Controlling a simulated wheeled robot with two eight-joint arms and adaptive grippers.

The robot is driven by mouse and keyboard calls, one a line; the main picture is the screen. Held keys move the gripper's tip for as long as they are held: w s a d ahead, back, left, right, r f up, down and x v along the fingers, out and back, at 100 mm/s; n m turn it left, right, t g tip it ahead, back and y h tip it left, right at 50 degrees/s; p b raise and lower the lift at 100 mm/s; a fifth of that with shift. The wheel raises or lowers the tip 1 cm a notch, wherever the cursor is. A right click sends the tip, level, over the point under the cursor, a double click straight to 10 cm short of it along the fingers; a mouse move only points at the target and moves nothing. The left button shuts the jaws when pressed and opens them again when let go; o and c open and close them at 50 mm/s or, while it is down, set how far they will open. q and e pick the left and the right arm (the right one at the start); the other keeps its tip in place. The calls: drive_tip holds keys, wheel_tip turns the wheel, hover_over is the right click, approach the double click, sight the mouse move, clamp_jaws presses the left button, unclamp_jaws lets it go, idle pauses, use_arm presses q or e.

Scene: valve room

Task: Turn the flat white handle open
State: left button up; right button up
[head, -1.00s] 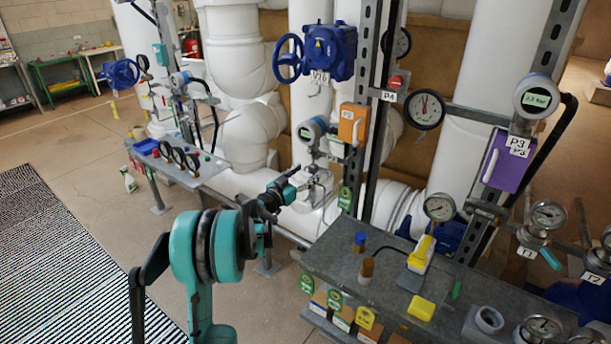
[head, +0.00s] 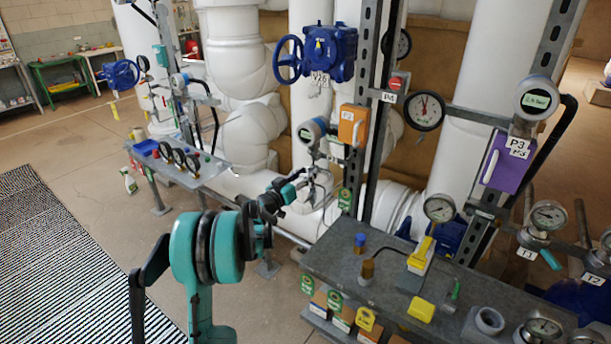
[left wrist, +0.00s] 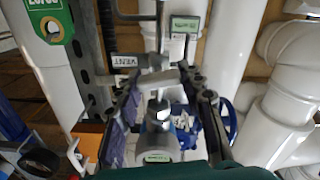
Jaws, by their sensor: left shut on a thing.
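The flat white handle (left wrist: 158,80) shows in the left wrist view as a pale flat bar on a small valve, close to a VENT label (left wrist: 125,61). My left gripper (left wrist: 164,80) has a finger on each side of it and is shut on it. In the head view, my left gripper (head: 311,181) is at the small valve below the round blue-and-white transmitter (head: 311,131). There the gripper and pipework largely hide the handle, so its exact angle is unclear. My right gripper is in neither view.
A grey bench (head: 390,272) with small valves and a yellow block (head: 421,309) stands at the front right. Dark metal uprights (head: 377,120) and large white pipes (head: 249,135) stand close around the gripper. Open floor (head: 110,200) lies to the left.

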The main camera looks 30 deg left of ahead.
use_arm(q)
drive_tip(key=n, duration=0.7)
drive_tip(key=shift+a+f, duration=0.1)
drive_tip(key=shift+a, duration=0.05)
drive_tip(key=n, duration=0.4)
drive_tip(key=shift+f+n, duration=0.1)
drive_tip(key=shift+n, duration=2)
drive_tip(key=o, duration=1.2)
drive_tip(key=shift+f, duration=0.1)
drive_tip(key=shift+c, duration=0.2)
drive_tip(key=s+a, duration=0.1)
drive_tip(key=s, duration=1.1)
